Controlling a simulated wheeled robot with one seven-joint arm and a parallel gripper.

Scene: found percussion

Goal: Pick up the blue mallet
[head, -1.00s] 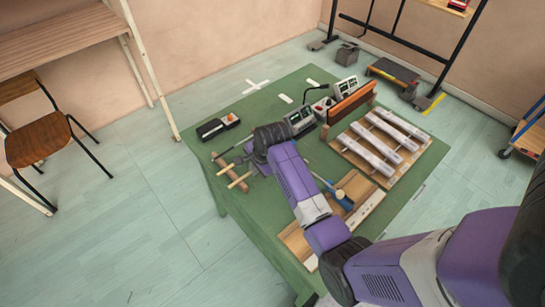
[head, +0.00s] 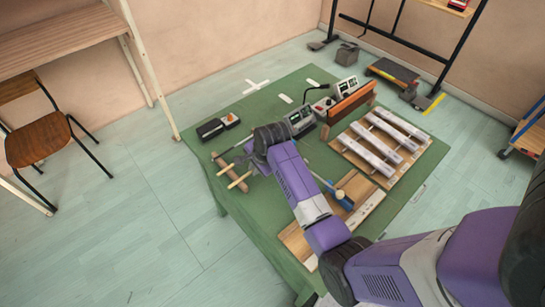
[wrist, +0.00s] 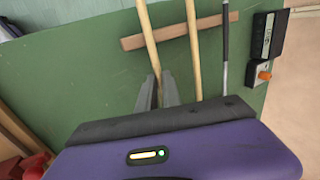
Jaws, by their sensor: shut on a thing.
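My gripper (wrist: 158,92) is shut on a pale wooden stick (wrist: 147,35), the left one of two in the wrist view. The end of this stick nearer my wrist is hidden, so no head shows and I cannot tell from it whether this is the blue mallet. A second wooden stick (wrist: 193,45) runs close on its right, and a thin grey rod (wrist: 225,45) is farther right. A blue mallet-like head (head: 343,200) with a thin shaft shows near wooden boards in the head view, apart from my gripper. My arm hides much of the middle.
The sticks cross a brown wooden bar (wrist: 172,31) on the green table (head: 265,95). A grey-barred instrument (head: 398,135) and control boxes (head: 302,119) stand beyond my arm.

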